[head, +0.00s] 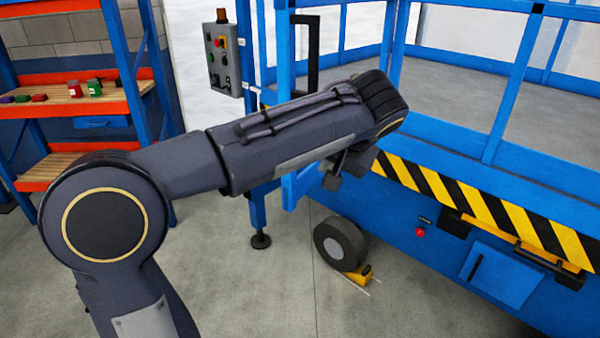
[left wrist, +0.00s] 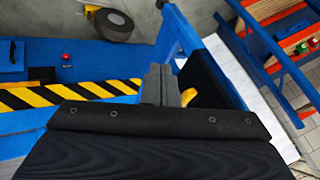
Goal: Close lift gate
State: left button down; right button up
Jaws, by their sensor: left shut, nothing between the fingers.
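The lift (head: 470,160) is a blue railed platform with a black-and-yellow striped edge, at the right of the head view. A blue frame that looks like its gate (head: 287,40) stands at the platform's left end, with a black bracket (head: 313,40) on it. My arm hides its middle, so I cannot tell how far it stands open. My left gripper (head: 338,178) is shut and empty beside the blue frame's lower part, near the striped edge. In the left wrist view its fingers (left wrist: 160,84) lie beside the blue frame (left wrist: 182,35); contact is unclear.
A grey control box (head: 222,58) with buttons hangs left of the gate. A wheel (head: 340,243) with a yellow chock (head: 359,274) is below the platform. A blue and orange shelf (head: 75,95) stands at the left. The grey floor between is open.

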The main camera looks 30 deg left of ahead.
pick_arm(q)
send_near(295, 182)
notch_tip(295, 182, down, 4)
jog(key=w+d, duration=0.2)
jog(key=shift+s+a+r+p, duration=0.1)
jog(key=shift+a+p, duration=0.75)
jog(key=shift+a, duration=1.2)
